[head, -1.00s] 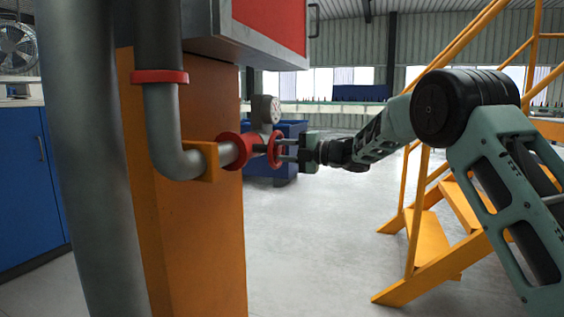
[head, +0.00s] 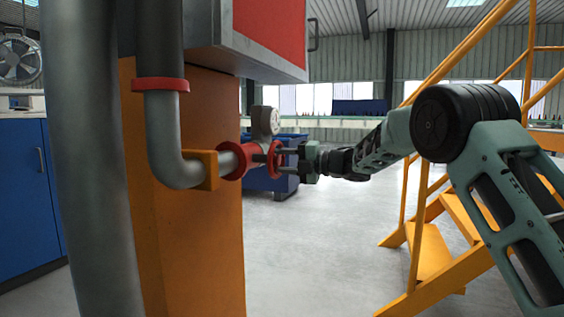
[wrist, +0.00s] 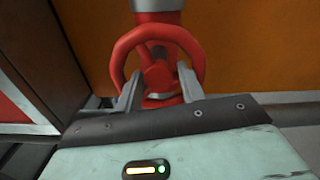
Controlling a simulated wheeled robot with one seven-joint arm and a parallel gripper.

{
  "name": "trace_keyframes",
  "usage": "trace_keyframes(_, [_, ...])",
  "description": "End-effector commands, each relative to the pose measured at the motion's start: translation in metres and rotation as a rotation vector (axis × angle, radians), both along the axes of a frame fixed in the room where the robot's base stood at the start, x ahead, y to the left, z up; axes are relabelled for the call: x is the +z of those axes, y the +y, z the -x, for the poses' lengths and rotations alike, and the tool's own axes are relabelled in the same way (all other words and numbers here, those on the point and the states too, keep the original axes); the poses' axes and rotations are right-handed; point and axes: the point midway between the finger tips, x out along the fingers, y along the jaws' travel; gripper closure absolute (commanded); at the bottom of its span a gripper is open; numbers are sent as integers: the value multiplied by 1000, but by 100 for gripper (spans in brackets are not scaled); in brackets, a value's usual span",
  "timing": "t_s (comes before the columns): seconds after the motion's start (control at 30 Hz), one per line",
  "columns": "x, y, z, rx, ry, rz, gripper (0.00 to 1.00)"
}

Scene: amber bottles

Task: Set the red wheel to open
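The red wheel (wrist: 118,62) is a round handwheel on a red valve body, seen face-on in the wrist view. In the head view the wheel (head: 275,159) shows edge-on at the end of the grey pipe. My gripper (wrist: 158,88) has its two fingers apart, one at each side of the wheel's lower part. In the head view my gripper (head: 283,160) comes from the right, its fingertips at the wheel. The fingers look spread with the hub between them; I cannot tell whether they touch the rim or spokes.
A grey pipe (head: 170,140) bends beside an orange post (head: 205,240). A grey gauge (head: 268,121) sits above the valve. A red-fronted cabinet (head: 265,35) hangs overhead. Yellow stairs (head: 430,250) stand at right, and a blue bin (head: 285,182) behind. Open floor lies between.

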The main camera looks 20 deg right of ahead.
Motion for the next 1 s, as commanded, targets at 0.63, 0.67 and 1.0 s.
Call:
trace_keyframes(0.63, [3,-62,43,-5,1,-1,61])
trace_keyframes(0.67, [3,-67,48,-4,0,-1,61])
trace_keyframes(1.0, [2,-124,89,-3,0,-1,61])
